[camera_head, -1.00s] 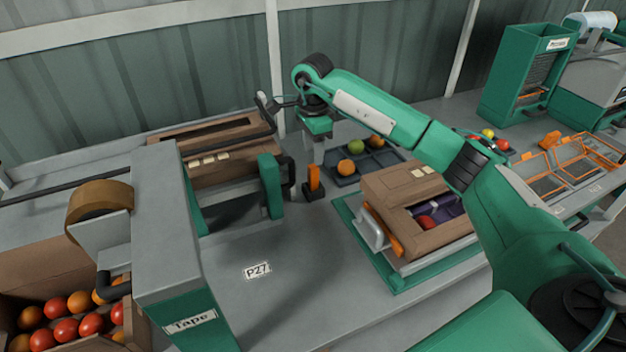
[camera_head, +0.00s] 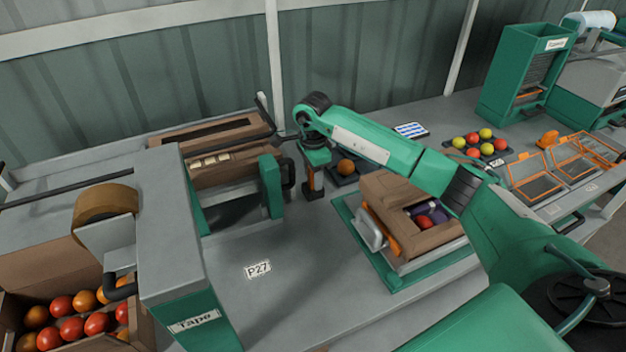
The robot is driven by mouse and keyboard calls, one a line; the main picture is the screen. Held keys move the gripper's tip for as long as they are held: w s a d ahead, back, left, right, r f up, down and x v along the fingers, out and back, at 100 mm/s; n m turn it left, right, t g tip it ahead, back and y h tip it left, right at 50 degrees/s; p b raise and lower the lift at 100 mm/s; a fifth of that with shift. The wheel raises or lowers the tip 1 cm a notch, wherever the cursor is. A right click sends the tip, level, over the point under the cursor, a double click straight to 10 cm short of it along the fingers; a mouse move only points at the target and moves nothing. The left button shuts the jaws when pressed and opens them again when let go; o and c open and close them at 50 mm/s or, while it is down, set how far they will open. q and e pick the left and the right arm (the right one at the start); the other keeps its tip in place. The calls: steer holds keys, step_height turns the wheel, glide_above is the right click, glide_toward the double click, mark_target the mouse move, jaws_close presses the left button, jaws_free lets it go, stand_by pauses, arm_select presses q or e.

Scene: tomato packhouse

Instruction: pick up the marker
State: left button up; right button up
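My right gripper (camera_head: 315,172) hangs pointing down over the grey bench, at the end of the green arm that comes in from the right. It is at a small upright orange thing with a dark base (camera_head: 312,193), which may be the marker in a holder; I cannot tell for sure. The gripper covers most of this thing. Whether the fingers touch it, or are open or shut, is too small to tell. My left gripper is not in view.
A tape machine (camera_head: 172,222) with a brown box behind stands at left. An open carton (camera_head: 385,187) sits on a green-edged scale (camera_head: 400,283) to the right. A dark tray (camera_head: 342,181) with an orange fruit lies behind the gripper. The bench front by the P27 label (camera_head: 258,269) is clear.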

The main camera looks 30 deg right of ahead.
jaws_close()
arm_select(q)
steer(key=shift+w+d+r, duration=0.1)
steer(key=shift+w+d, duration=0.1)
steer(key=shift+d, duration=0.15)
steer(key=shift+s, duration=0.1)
arm_select(e)
steer(key=shift+r, duration=0.2)
